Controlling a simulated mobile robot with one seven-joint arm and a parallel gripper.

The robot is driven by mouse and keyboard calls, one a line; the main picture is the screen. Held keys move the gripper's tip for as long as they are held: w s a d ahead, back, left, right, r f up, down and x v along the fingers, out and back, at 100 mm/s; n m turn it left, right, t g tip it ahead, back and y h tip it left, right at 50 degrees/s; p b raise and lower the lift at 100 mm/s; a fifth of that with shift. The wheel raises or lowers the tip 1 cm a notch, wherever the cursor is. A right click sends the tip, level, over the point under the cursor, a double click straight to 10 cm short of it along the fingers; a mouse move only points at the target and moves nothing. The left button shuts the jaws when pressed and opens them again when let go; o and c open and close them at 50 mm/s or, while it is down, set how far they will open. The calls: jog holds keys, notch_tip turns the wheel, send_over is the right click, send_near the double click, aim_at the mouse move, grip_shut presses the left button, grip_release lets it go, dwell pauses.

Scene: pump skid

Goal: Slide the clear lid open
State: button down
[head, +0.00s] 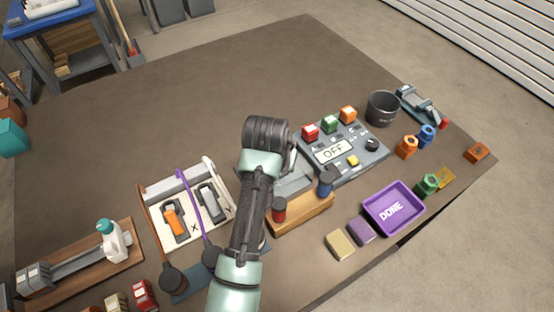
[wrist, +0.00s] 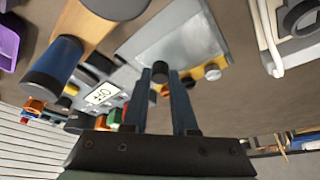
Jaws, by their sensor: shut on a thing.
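The clear lid (wrist: 182,42) is a pale see-through panel in a grey frame, seen at the top middle of the wrist view. In the head view part of it (head: 292,178) shows just right of my arm. A small dark round knob (wrist: 160,70) stands at the lid's near edge. My gripper (wrist: 160,78) is shut on this knob, one finger on each side. In the head view my arm hides my gripper and the knob. I cannot tell how far the lid is along its frame.
A wooden block with a red and a blue handle (head: 303,212) stands close in front of the lid. The control panel reading OFF (head: 345,172) is to the right. A white tray with switches (head: 188,235) lies to the left. The table's far part is clear.

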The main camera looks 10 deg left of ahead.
jog(key=shift+w, duration=0.1)
jog(key=c, duration=0.7)
grip_release()
jog(key=shift+r, duration=0.1)
jog(key=v, duration=1.3)
jog(key=shift+p, duration=0.3)
